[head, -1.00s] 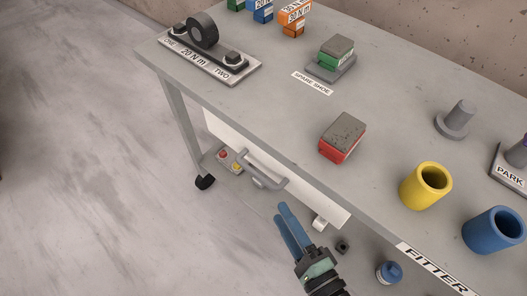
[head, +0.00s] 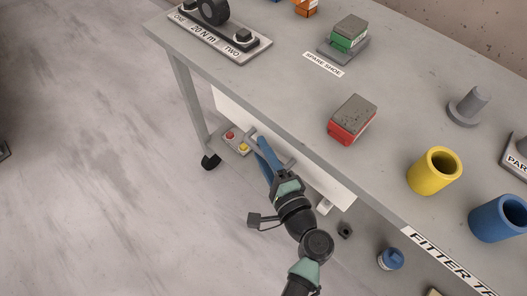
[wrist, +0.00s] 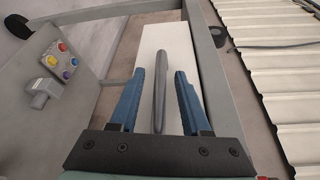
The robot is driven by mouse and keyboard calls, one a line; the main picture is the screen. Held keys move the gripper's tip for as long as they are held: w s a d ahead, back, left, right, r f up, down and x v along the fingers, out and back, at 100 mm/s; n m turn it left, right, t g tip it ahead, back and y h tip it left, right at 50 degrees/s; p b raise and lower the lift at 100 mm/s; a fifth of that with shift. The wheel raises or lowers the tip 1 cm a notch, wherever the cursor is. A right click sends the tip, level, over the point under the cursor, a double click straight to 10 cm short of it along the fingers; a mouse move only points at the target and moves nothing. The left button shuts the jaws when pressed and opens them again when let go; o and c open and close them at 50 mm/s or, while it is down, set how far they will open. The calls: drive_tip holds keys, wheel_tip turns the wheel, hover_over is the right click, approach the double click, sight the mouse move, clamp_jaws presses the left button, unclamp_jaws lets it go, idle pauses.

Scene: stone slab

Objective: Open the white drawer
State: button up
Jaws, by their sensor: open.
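The white drawer (head: 330,186) sits under the front edge of the grey table in the head view, its front flush under the tabletop. In the wrist view its white front (wrist: 168,42) lies straight ahead, with a grey bar handle (wrist: 159,85) standing out from it. My gripper (head: 262,152) has blue fingers and is at the handle in the head view. In the wrist view my gripper (wrist: 166,90) is open, with one finger on each side of the bar and visible gaps between. Part of the handle is hidden behind my gripper in the head view.
The grey table (head: 300,110) carries a red block (head: 352,120), a green block (head: 347,33), a yellow cup (head: 435,171) and a blue cup (head: 498,218). A button panel (head: 236,142) is beside the drawer, left of my fingers. Floor to the left is free.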

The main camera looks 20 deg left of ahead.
clamp_jaws()
idle(1.4)
